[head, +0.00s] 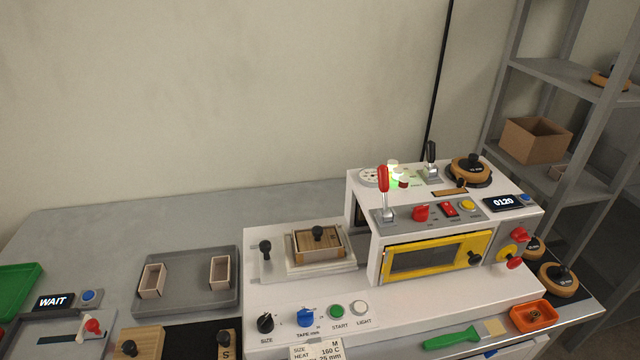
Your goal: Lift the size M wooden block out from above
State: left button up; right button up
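A wooden block with a black knob on top (307,244) sits in the pale square holder (346,265) on the left deck of the white machine (262,301). I cannot read a size letter on it for sure. A paper card (325,349) at the machine's front reads size M. A second wooden block with a black knob (152,335) lies at the bottom left, and a block marked S (226,351) is to the right of it, cut by the frame edge. Neither of my grippers shows in the head view.
A black-knobbed lever (265,250) stands just left of the holder. The machine's taller housing (365,238), with a red-handled lever (384,188), rises close on its right. A grey tray (188,263) with two small open boxes lies left. The space above the block looks clear.

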aim_at(319, 238)
jog(key=j+u, duration=0.85)
jog(key=i, duration=0.05)
